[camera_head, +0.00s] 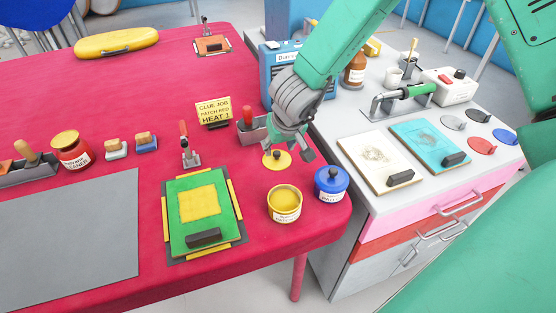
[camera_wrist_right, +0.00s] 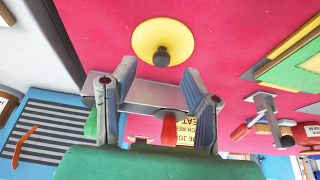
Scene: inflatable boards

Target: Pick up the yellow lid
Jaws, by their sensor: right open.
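The yellow lid (camera_head: 272,161) lies on the red table by itself, behind the open yellow pot (camera_head: 284,206). In the right wrist view the lid (camera_wrist_right: 148,35) is a round disc with a dark knob in the middle. My right gripper (camera_head: 287,153) is just over the lid in the head view. In the right wrist view its two fingers (camera_wrist_right: 158,75) are spread apart with nothing between them at the tips, and the lid is beyond them. My left gripper is not in view.
A lidded blue pot (camera_head: 331,186) stands right of the yellow pot, near the table's corner. A green board (camera_head: 180,235) lies left. The white cabinet (camera_head: 375,205) adjoins the table on the right.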

